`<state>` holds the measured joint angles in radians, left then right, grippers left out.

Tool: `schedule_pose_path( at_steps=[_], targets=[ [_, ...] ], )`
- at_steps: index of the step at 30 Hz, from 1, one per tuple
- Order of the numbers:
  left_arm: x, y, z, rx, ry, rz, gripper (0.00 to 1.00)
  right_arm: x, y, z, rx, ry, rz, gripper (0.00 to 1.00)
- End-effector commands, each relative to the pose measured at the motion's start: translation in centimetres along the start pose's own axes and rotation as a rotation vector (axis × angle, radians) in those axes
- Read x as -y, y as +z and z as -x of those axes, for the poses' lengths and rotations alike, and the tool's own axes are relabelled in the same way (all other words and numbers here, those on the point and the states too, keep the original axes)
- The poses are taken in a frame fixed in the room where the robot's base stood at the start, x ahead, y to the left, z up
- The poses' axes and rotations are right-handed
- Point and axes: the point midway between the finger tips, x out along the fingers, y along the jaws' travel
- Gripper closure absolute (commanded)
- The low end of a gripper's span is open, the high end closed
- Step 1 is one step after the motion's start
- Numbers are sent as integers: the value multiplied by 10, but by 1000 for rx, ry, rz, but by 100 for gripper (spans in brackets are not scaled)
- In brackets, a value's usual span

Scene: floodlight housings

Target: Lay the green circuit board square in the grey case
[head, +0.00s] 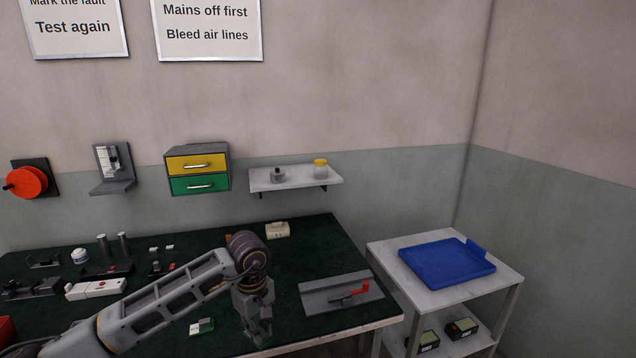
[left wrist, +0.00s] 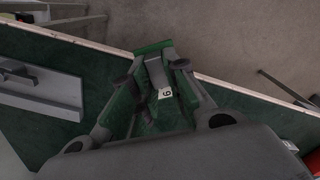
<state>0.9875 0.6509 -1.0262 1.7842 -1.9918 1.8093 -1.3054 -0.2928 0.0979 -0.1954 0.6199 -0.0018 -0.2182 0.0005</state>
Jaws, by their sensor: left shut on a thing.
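My left gripper (head: 259,335) points down over the front of the green bench top. In the left wrist view its fingers (left wrist: 152,80) are shut on the green circuit board (left wrist: 153,47), whose green edge shows beyond the fingertips. A grey part (left wrist: 160,71) and a white tag with a digit (left wrist: 165,93) show between the fingers; I cannot tell whether they belong to the board. In the head view the gripper hides the board. I cannot clearly make out the grey case. My right gripper is not in view.
A grey plate with a red lever (head: 320,298) lies right of the gripper. A small green and white piece (head: 201,327) lies left of it. A trolley (head: 395,270) with a blue tray (head: 446,268) stands right; dark boxes (head: 462,328) sit below. Several tools crowd the bench's left.

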Motion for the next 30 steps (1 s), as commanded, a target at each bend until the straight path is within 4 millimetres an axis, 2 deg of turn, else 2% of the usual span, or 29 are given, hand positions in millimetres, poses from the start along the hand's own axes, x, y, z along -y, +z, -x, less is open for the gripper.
schedule_pose_path(
  at_steps=[20,30],
  targets=[
    [-12,0,2,0,0,-558,100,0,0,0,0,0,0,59],
    [-12,-5,-4,0,0,-817,100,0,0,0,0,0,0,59]
  ],
)
